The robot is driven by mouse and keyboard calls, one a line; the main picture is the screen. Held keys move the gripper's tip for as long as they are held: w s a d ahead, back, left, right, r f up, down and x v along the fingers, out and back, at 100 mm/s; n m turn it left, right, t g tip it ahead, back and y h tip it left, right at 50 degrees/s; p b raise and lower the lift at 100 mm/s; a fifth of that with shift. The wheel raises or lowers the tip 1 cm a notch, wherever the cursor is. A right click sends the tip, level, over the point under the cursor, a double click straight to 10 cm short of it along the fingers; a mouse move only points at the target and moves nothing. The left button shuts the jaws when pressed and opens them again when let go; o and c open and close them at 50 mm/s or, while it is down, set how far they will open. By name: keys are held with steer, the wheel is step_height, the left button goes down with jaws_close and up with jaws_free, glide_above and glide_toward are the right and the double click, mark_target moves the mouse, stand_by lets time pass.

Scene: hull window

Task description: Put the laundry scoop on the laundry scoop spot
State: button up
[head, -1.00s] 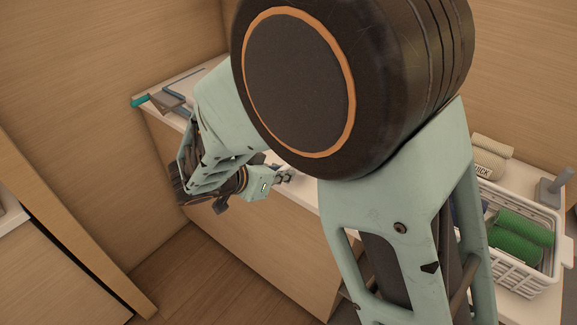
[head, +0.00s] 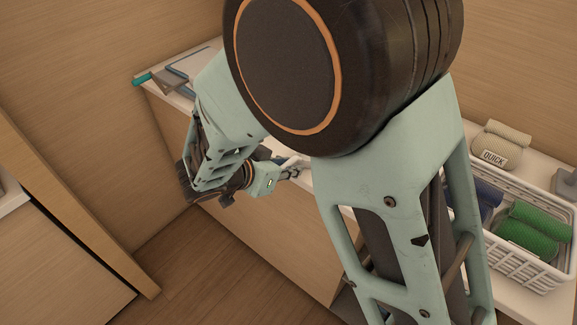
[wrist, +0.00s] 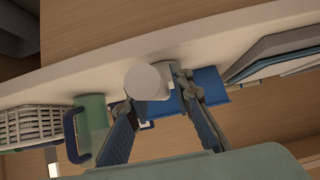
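A white, round-ended cylinder (wrist: 147,82), which looks like the laundry scoop, shows at the tips of my gripper (wrist: 158,88) in the wrist view. It covers the left fingertip, and a small white part of it lies beside the right finger. The fingers are spread at their bases, but whether they grip it is hidden. A flat blue patch (wrist: 211,84) on the counter lies just beyond the right finger; I cannot tell if it is the spot. In the head view my gripper (head: 291,172) is at the counter's front edge, where the scoop is hard to make out.
A green mug (wrist: 92,126) with a blue handle and a white basket (wrist: 30,126) stand left in the wrist view. The head view shows a basket (head: 510,262) with green rolls and a roll marked QUICK (head: 497,148) at right. A dustpan-like item (head: 170,82) lies far left.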

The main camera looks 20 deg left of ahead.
steer(key=shift+o, duration=0.6)
steer(key=shift+r, duration=0.15)
steer(key=shift+r+p, duration=0.25)
steer(key=shift+p, duration=0.35)
steer(key=b+v, duration=0.1)
steer(key=v, duration=1)
steer(key=shift+s+b, duration=0.3)
steer(key=shift+s, duration=0.1)
steer(key=shift+a+r, duration=0.1)
steer(key=shift+a, duration=0.05)
